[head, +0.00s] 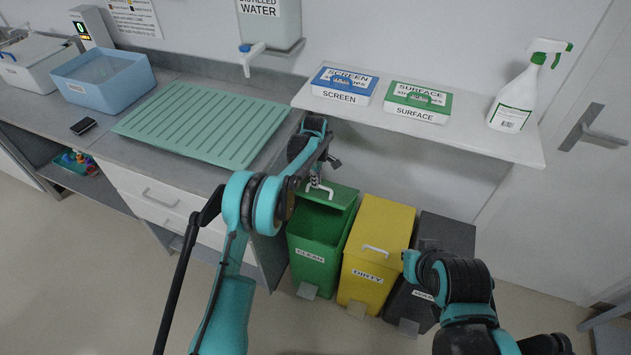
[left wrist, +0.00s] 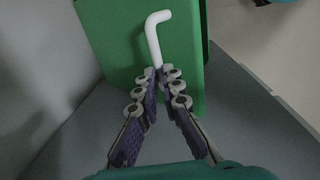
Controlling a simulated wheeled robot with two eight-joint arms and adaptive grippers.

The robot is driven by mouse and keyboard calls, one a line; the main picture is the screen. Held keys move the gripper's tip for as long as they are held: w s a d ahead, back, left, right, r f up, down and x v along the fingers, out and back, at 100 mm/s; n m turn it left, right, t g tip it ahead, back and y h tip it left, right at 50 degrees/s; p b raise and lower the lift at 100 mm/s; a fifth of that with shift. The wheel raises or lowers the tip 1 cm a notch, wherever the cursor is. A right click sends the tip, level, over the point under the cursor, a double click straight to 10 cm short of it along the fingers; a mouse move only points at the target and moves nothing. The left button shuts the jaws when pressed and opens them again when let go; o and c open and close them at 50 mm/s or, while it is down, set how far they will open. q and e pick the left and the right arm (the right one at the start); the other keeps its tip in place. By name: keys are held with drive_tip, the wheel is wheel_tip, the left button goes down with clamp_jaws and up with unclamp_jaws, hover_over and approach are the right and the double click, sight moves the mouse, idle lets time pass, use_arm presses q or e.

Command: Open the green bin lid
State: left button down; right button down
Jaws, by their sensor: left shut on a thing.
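The green bin (head: 313,262), labelled CLEAN, stands below the counter beside the yellow bin. Its green lid (head: 345,197) is tilted up at the back, and the dark inside shows. A white bent handle (head: 321,191) is on the lid. My left gripper (head: 315,181) is at that handle. In the left wrist view, the fingers of my left gripper (left wrist: 157,74) close on the lower end of the white handle (left wrist: 154,40), with the green lid (left wrist: 125,50) behind.
The yellow bin (head: 377,240), labelled DIRTY, and a dark grey bin (head: 447,236) stand to the right. A shelf (head: 470,132) with two boxes and a spray bottle (head: 516,95) is above. The counter with a green ribbed mat (head: 205,125) is at left.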

use_arm(q)
drive_tip(key=c, duration=1.7)
unclamp_jaws()
drive_tip(key=shift+w+d+f, duration=0.25)
drive_tip(key=shift+w+f, duration=0.05)
drive_tip(key=shift+c, duration=0.2)
drive_tip(key=shift+o, duration=0.7)
drive_tip(key=shift+w+d+f, duration=0.1)
drive_tip(key=shift+w+f, duration=0.15)
drive_tip(key=shift+w, duration=0.1)
drive_tip(key=shift+s+r, duration=0.15)
drive_tip(key=shift+r, duration=0.1)
wheel_tip(320, 180, up, 12)
drive_tip(key=shift+s+a, duration=0.3)
drive_tip(key=shift+s, duration=0.15)
